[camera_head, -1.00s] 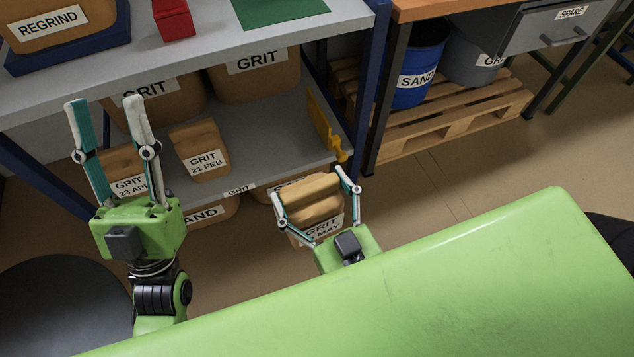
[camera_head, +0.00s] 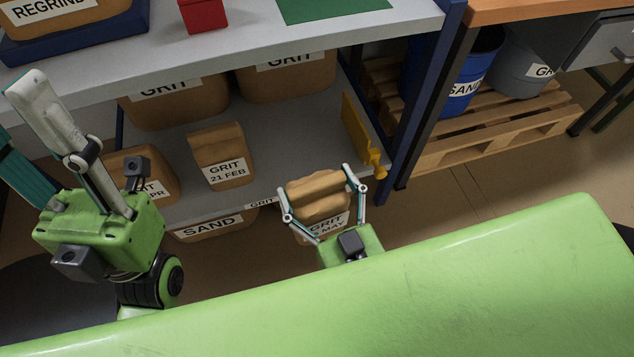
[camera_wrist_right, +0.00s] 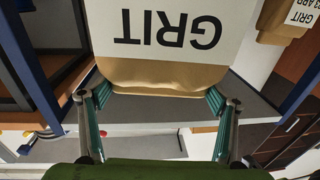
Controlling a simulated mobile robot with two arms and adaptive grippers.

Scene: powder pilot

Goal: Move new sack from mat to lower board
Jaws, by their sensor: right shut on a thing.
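The new sack (camera_head: 318,203), tan with a white label reading GRIT and MAY, is between the fingers of my right gripper (camera_head: 316,181), which is shut on it. The sack is held upright in front of the lower board (camera_head: 295,130), overlapping its front edge in the head view. In the right wrist view the sack (camera_wrist_right: 165,76) fills the top middle, its label upside down. The green mat (camera_head: 330,8) lies bare on the upper top. My left gripper (camera_head: 40,165) is open and empty at the left; one fingertip is cut off.
The lower board holds a GRIT 21 FEB sack (camera_head: 222,155) and a sack labelled APR (camera_head: 140,178). Bare board lies right of the 21 FEB sack, up to a yellow piece (camera_head: 360,135). A blue post (camera_head: 425,110) stands at the right. A SAND container (camera_head: 210,227) is below.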

